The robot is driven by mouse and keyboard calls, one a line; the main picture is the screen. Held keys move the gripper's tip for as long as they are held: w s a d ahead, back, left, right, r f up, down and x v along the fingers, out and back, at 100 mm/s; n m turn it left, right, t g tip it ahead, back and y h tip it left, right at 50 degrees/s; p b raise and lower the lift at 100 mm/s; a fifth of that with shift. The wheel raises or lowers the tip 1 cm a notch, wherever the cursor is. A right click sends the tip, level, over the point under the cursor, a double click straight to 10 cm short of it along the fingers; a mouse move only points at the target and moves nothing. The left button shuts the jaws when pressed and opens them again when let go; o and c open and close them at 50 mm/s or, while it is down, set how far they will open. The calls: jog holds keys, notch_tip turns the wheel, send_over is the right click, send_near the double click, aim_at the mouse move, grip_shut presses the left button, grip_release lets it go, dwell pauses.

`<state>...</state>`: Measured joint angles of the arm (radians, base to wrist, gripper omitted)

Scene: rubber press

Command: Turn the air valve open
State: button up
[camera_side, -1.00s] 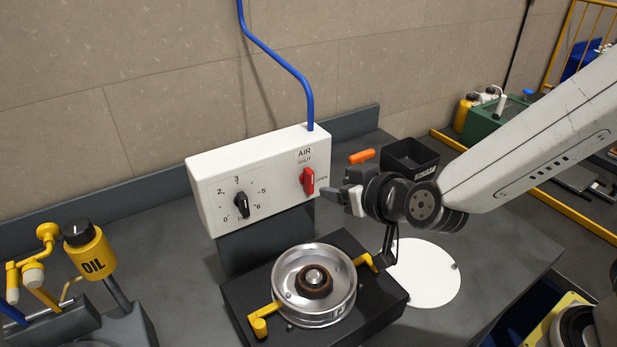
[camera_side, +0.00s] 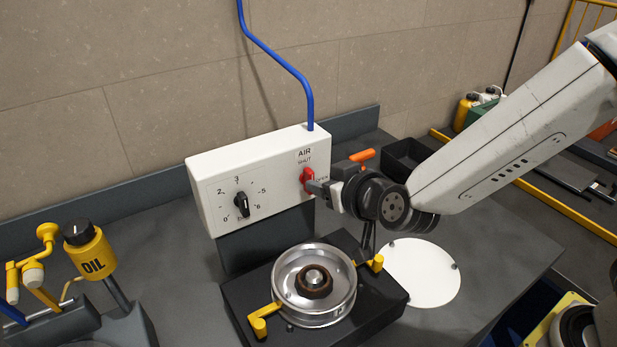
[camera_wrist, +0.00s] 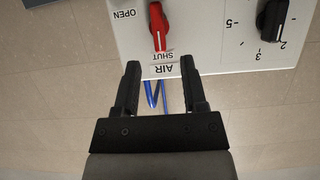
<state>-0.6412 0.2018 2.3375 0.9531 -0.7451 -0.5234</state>
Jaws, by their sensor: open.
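The air valve is a red handle (camera_side: 307,179) on the right part of the white panel (camera_side: 246,183). It stands upright, and in the wrist view the red handle (camera_wrist: 158,28) points at the word SHUT; OPEN is printed to its side. My gripper (camera_side: 320,188) is at the panel's right end, its fingertips close to the handle and partly covering its lower part and the OPEN label. In the wrist view my gripper (camera_wrist: 160,66) is open and empty, fingers spaced to either side of the handle's line. I cannot tell whether either finger touches it.
A black dial (camera_side: 242,205) sits left on the panel. A blue air pipe (camera_side: 290,70) rises from its top. Below is a press with a round metal dish (camera_side: 313,285) and yellow handles. A black bin (camera_side: 405,158) and white disc (camera_side: 420,273) lie right; a yellow oil can (camera_side: 91,252) left.

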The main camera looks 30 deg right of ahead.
aim_at(312, 177)
jog(key=shift+x, duration=2.1)
grip_shut()
